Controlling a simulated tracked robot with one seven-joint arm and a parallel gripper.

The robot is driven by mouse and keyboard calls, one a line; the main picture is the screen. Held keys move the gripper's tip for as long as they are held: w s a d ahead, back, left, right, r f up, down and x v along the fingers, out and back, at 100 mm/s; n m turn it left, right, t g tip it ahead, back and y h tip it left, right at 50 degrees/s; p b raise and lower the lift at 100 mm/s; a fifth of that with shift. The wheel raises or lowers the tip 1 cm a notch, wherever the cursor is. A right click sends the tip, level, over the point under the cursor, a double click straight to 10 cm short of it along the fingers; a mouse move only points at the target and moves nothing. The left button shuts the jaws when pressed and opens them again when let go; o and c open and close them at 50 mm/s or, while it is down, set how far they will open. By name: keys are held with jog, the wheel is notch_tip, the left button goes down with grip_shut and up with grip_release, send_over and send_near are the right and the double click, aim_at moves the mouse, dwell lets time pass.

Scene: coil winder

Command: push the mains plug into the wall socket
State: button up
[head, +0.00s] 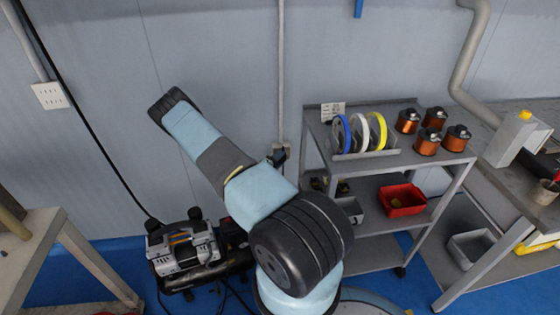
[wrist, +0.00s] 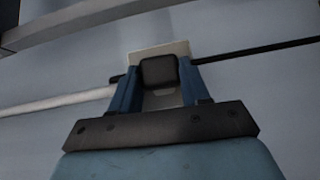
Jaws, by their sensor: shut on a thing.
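The mains plug (wrist: 158,72) is a dark, blocky body between the two blue fingers of my gripper (wrist: 156,86) in the wrist view. My gripper is shut on it. The pale wall socket plate (wrist: 165,47) lies directly behind the plug, showing above and below it. The plug covers the socket's middle, so I cannot tell whether its pins touch or enter the holes. In the head view the socket (head: 287,147) is a small box at the foot of the grey conduit, with the dark end of my gripper (head: 278,157) right beside it; my arm hides part of this area.
A steel cart (head: 340,162) with coloured spools, copper coils and a red bin (head: 403,200) stands right of the socket. A compressor (head: 185,250) is on the floor at left. Another wall plate (head: 50,95) is far left. A black cable (wrist: 255,48) runs right in the wrist view.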

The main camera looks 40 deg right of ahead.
jog(key=shift+w+d+r, duration=0.4)
jog(key=shift+w+d, duration=0.1)
jog(key=shift+w, duration=0.1)
dwell(1.0)
jog(key=shift+s+a+f, duration=0.3)
jog(key=shift+s+a, duration=0.2)
jog(key=shift+s, duration=0.2)
dwell(0.4)
jog(key=o, duration=0.4)
jog(key=shift+a, duration=0.1)
jog(key=c, duration=0.4)
jog(key=shift+w+d, duration=0.2)
jog(key=shift+w, duration=0.15)
dwell(0.8)
jog(key=shift+w+d+r, duration=0.3)
jog(key=shift+w+d, duration=0.05)
jog(key=shift+d, duration=0.05)
dwell(0.7)
jog(key=shift+s+a+f, duration=0.3)
jog(key=shift+s+a, duration=0.25)
jog(key=shift+s, duration=0.15)
dwell(0.4)
